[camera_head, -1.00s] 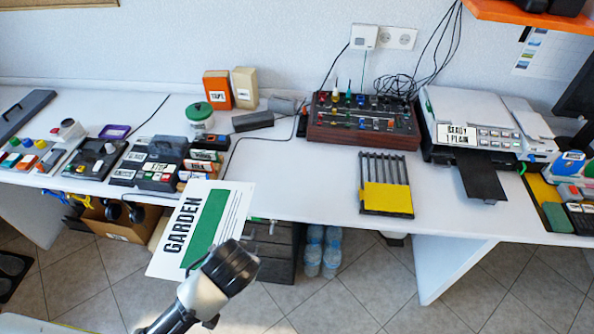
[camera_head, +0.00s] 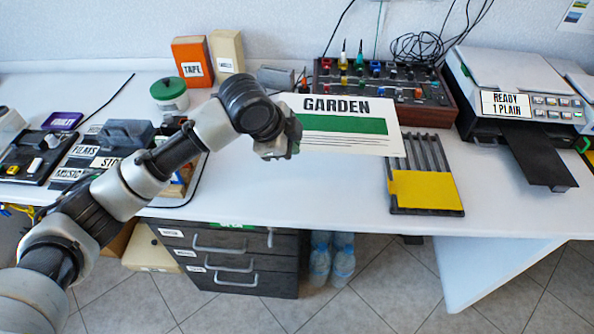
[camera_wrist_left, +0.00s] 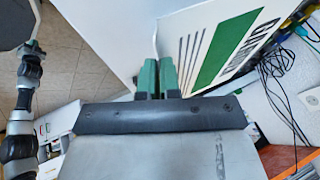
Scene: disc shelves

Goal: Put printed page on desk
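The printed page (camera_head: 345,142) reads GARDEN over a green band and shows in front of the rack and control box. My left gripper (camera_head: 292,136) is at its left edge, shut on it. In the left wrist view the green-tipped fingers (camera_wrist_left: 166,76) are close together at the edge of the page (camera_wrist_left: 228,45). The white desk (camera_head: 300,195) lies under and behind the page. I cannot tell for sure whether the page touches it. My right gripper is not in view.
A slotted rack with a yellow front (camera_head: 426,190) is partly behind the page. A control box (camera_head: 440,108) and a printer (camera_head: 478,78) stand behind and to the right. A green-lidded jar (camera_head: 170,94) stands left. Desk space left of the rack is clear.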

